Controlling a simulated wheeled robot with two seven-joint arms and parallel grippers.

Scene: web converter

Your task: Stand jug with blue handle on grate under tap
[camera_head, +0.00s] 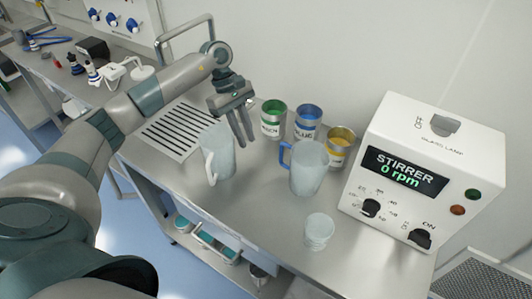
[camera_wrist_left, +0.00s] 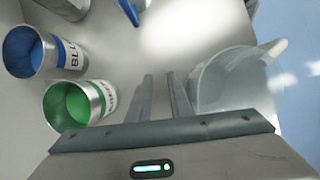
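The clear jug with the blue handle (camera_head: 309,170) stands upright on the steel bench, its handle on the left. The top edge of the left wrist view shows part of its blue handle (camera_wrist_left: 128,11). The slotted grate (camera_head: 172,131) lies bare at the bench's left part. The bent tap pipe (camera_head: 186,29) rises behind it, partly hidden by my arm. My left gripper (camera_head: 245,140) points down, empty, with a gap between its fingers. It is above the bench, between the blue-handled jug and a similar white-handled jug (camera_head: 222,160), also in the wrist view (camera_wrist_left: 235,82). My right gripper is out of view.
Green (camera_head: 273,119), blue (camera_head: 307,122) and yellow (camera_head: 340,147) tins stand behind the jugs. A small clear beaker (camera_head: 318,232) stands in front, and the stirrer box (camera_head: 415,170) on the right. The white-handled jug stands between the grate and the blue-handled jug.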

